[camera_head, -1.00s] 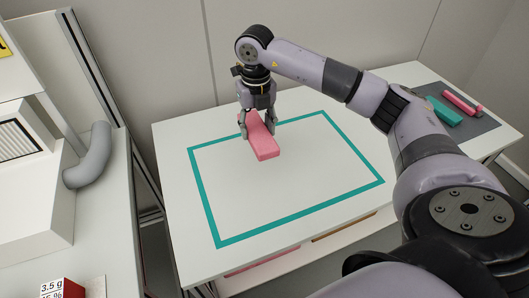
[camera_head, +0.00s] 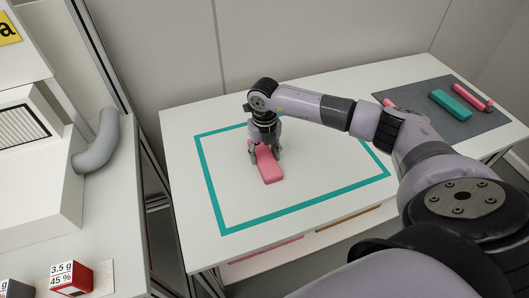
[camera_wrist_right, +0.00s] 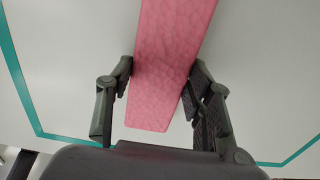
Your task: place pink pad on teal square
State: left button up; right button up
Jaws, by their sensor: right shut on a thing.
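The pink pad (camera_head: 270,170) is a long flat block, inside the teal square (camera_head: 216,198), a teal outline on the white table. In the head view my right gripper (camera_head: 265,155) points down over the pad's far part. It is shut on the pad, with one finger on each long side. The wrist view shows the pad (camera_wrist_right: 172,60) between the fingers of the right gripper (camera_wrist_right: 160,78), with teal lines out to both sides. I cannot tell whether the pad rests on the table or hangs just above it. My left gripper is not in view.
A grey mat (camera_head: 415,93) at the table's right holds a teal block (camera_head: 451,105) and pink pieces (camera_head: 472,97). At left, a separate white counter carries a grey curved pipe (camera_head: 98,150) and a red box (camera_head: 72,278). The table inside the outline is otherwise clear.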

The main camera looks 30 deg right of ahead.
aim_at(265, 156)
jog(key=shift+f, duration=0.15)
jog(key=o, duration=0.9)
jog(key=shift+o, duration=0.2)
jog(key=shift+r, duration=0.25)
notch_tip(265, 156, up, 12)
dwell(0.3)
